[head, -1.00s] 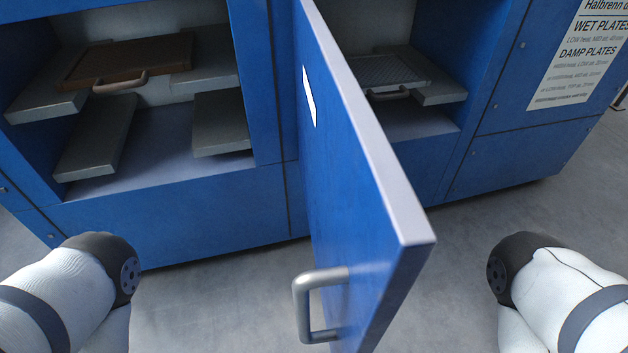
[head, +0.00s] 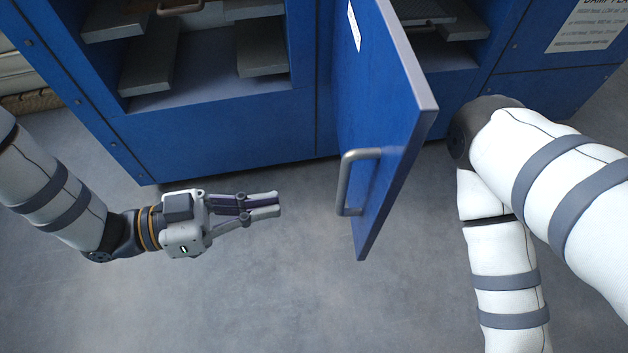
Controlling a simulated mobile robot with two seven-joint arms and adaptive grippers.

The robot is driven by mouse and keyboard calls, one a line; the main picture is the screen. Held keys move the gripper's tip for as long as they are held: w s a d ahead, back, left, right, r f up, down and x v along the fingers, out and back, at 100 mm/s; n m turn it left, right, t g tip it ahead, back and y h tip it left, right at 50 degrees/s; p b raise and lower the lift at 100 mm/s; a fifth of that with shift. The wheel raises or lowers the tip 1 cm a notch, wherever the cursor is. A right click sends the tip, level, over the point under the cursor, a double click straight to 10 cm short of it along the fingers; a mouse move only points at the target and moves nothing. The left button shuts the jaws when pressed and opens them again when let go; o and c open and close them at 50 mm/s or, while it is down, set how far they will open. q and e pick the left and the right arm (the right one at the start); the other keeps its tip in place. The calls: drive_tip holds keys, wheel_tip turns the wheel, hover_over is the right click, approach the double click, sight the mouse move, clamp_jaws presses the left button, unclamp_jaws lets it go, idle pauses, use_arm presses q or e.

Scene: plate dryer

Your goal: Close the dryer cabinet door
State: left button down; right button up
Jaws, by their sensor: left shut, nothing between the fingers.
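The blue dryer cabinet door (head: 385,110) stands wide open, swung out toward me from the middle of the blue cabinet (head: 215,135). Its grey bar handle (head: 344,182) is on the door's left face, near the free edge. My left gripper (head: 279,204) is in front of the cabinet, left of the handle and apart from it. Its fingers are shut and empty, pointing right toward the door. My right arm is right of the door, and its gripper is out of the picture.
The left compartment shows grey shelves (head: 148,70) and its opening is uncovered. The right compartment holds a grey plate tray (head: 425,12). A printed sign (head: 590,25) is on the right panel. The grey floor (head: 290,290) in front is clear.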

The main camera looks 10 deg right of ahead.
use_arm(q)
wheel_tip(320, 180, up, 4)
drive_tip(key=m+g+h, duration=0.1)
drive_tip(key=m+g, duration=0.2)
drive_tip(key=m, duration=0.1)
drive_tip(key=p, duration=0.1)
approach(381, 191)
drive_tip(key=d, duration=0.7)
drive_tip(key=shift+s, duration=0.3)
drive_tip(key=shift+d, duration=0.1)
